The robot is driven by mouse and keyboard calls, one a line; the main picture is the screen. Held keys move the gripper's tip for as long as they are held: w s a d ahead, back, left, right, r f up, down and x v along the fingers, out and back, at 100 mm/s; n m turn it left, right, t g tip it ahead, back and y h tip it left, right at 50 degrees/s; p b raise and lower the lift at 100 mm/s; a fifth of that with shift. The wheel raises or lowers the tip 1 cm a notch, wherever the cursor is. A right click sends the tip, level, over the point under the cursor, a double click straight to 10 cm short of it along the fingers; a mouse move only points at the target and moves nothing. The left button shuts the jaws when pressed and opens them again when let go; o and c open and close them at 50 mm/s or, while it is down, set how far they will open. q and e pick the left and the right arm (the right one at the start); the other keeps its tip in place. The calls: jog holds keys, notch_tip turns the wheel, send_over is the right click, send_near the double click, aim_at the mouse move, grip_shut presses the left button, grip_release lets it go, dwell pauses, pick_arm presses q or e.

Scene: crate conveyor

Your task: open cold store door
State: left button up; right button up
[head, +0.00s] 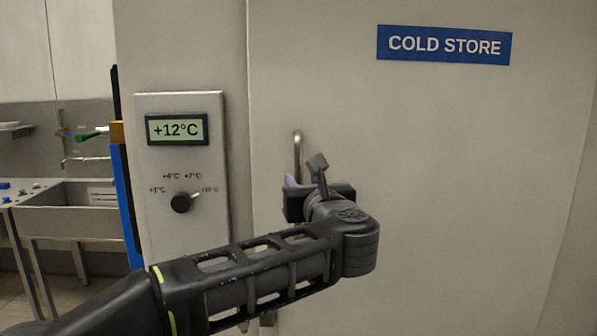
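The cold store door (450,190) is a large pale panel with a blue "COLD STORE" sign (445,45) at its top. It looks shut against the frame at its left edge. A vertical metal bar handle (298,145) stands near that left edge; only its upper part shows. My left gripper (293,192) is at the handle's lower visible part, with my wrist and forearm in front of it. Its fingers are mostly hidden, so I cannot tell whether they close on the handle. My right gripper is not in view.
A control panel (182,240) left of the door has a display (177,130) reading +12°C and a black knob (181,203). Further left are a steel sink (75,215) and a table (15,198) with small coloured items.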

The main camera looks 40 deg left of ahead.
aim_at(299, 176)
pick_arm(q)
jog(key=shift+p+x, duration=0.7)
jog(key=shift+x, duration=1.6)
jog(key=shift+c, duration=0.4)
grip_shut()
